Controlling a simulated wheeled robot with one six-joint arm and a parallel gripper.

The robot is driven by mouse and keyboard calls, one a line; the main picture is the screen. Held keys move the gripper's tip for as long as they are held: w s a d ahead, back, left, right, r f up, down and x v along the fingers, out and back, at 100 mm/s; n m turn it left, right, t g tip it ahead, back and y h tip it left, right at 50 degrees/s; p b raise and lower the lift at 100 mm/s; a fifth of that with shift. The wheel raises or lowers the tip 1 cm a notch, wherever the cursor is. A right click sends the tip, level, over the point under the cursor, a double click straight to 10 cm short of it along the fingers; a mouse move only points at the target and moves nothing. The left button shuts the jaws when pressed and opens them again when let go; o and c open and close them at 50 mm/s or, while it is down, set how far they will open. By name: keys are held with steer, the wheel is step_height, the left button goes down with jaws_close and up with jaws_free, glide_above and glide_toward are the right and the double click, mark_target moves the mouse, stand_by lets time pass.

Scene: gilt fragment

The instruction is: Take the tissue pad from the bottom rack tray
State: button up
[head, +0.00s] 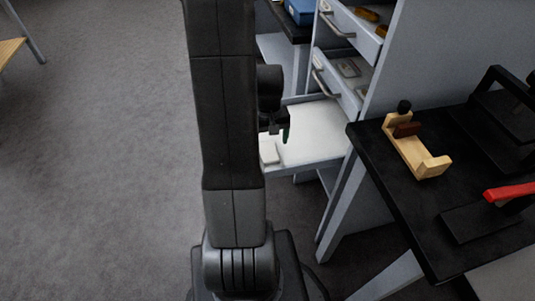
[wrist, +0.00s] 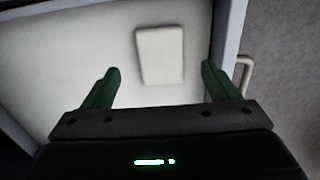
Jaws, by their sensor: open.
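The tissue pad (wrist: 160,56) is a small off-white block lying flat on the white floor of the bottom rack tray (wrist: 60,50). In the head view the pad (head: 269,153) lies near the left front of the pulled-out tray (head: 318,135), partly hidden by my arm. My gripper (wrist: 158,75) is open and empty above the tray, its two green fingers apart. The pad shows between and beyond the fingertips in the wrist view, with no visible contact. In the head view my gripper (head: 284,135) is mostly hidden behind my arm.
Two upper drawers (head: 345,75) of the rack also stand open above the tray. A tray handle (wrist: 243,75) juts out at the right in the wrist view. A black table (head: 375,150) with a wooden holder (head: 415,150) stands at the right.

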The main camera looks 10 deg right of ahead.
mark_target(268, 153)
step_height(268, 153, down, 5)
steer(key=shift+b, duration=0.55)
steer(key=c, duration=1.1)
